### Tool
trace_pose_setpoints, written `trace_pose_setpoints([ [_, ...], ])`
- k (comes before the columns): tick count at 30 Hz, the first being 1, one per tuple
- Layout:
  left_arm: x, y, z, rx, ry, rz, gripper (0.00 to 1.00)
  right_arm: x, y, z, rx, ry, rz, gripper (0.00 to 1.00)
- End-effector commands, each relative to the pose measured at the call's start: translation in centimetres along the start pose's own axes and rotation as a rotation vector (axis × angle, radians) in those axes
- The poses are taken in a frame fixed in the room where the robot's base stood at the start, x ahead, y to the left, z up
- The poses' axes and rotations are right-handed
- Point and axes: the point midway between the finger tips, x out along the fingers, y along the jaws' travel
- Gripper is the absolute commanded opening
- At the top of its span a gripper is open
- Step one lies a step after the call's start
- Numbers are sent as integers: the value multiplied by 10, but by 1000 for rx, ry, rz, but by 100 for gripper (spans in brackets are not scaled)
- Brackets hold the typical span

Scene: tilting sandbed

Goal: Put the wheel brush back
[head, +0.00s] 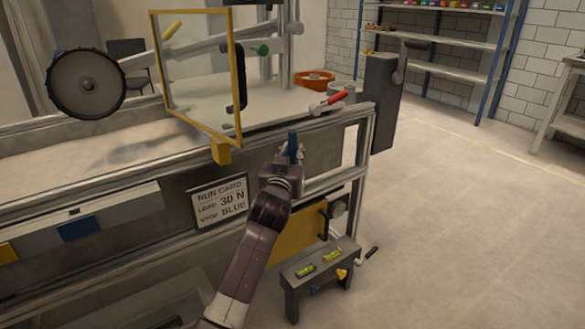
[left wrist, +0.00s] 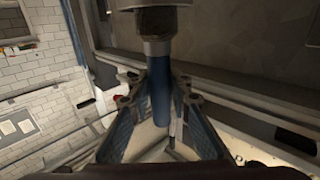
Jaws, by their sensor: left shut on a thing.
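My left gripper (head: 288,166) is at the near side of the sandbed frame, just in front of its right part. It is shut on a blue-handled thing that looks like the wheel brush (head: 293,143), whose blue part stands up above the fingers. In the left wrist view the blue handle (left wrist: 160,78) runs between the two fingers (left wrist: 158,105), with a grey collar and a wider dark end at the top. Its bristles cannot be made out. My right gripper is not in view. I cannot tell which place is the brush's own.
The sandbed (head: 60,165) has a dark wheel (head: 86,85) and a yellow-framed clear panel (head: 200,75). A small bench (head: 300,280) stands below. The floor at right is clear.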

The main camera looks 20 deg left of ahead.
Motion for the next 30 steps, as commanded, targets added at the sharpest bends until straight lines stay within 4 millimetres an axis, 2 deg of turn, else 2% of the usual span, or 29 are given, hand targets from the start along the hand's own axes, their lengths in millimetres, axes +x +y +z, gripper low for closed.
trace_pose_setpoints([
  [4,0,0,20,-1,-3,1,0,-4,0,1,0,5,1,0],
  [8,0,0,40,0,-3,0,0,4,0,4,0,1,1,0],
  [18,0,0,43,-1,-1,0,0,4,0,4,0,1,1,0],
  [19,0,0,43,-1,-2,0,19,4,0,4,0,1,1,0],
  [23,0,0,43,-1,-2,0,34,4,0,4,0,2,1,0],
  [30,0,0,42,0,-1,0,36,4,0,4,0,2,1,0],
])
